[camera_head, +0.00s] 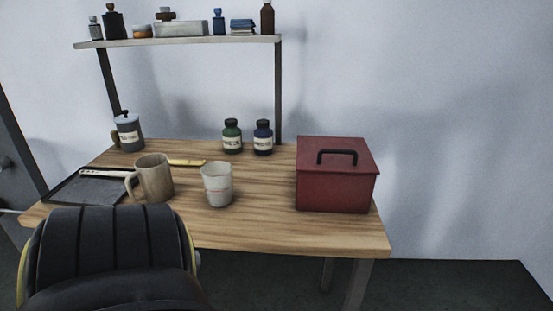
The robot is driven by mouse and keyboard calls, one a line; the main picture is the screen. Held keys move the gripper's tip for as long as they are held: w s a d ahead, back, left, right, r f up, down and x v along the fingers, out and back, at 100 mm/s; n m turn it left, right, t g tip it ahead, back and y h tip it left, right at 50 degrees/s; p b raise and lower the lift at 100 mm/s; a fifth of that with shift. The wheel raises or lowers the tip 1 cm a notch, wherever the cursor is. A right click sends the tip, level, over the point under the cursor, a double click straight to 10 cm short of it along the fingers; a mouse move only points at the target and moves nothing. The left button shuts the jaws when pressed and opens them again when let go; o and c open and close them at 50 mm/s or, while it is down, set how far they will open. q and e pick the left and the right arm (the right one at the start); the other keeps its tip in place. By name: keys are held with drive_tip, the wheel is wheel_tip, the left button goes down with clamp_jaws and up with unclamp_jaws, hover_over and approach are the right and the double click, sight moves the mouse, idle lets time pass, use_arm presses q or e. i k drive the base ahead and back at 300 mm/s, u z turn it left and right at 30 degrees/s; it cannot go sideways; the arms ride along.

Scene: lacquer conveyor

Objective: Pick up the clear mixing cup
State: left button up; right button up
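The mixing cup (217,184) stands upright near the middle of the wooden table. It looks translucent whitish, with faint reddish marks on its side. A beige mug (155,178) stands just left of it, apart by a small gap. No gripper fingers show in the head view. A dark, rounded part of my own body fills the lower left and hides part of the table's front left edge.
A shelf (240,41) hangs over the back. Table between cup and box is clear.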

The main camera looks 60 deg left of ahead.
sight(217, 175)
drive_tip(key=i, duration=0.35)
drive_tip(key=u, duration=3.05)
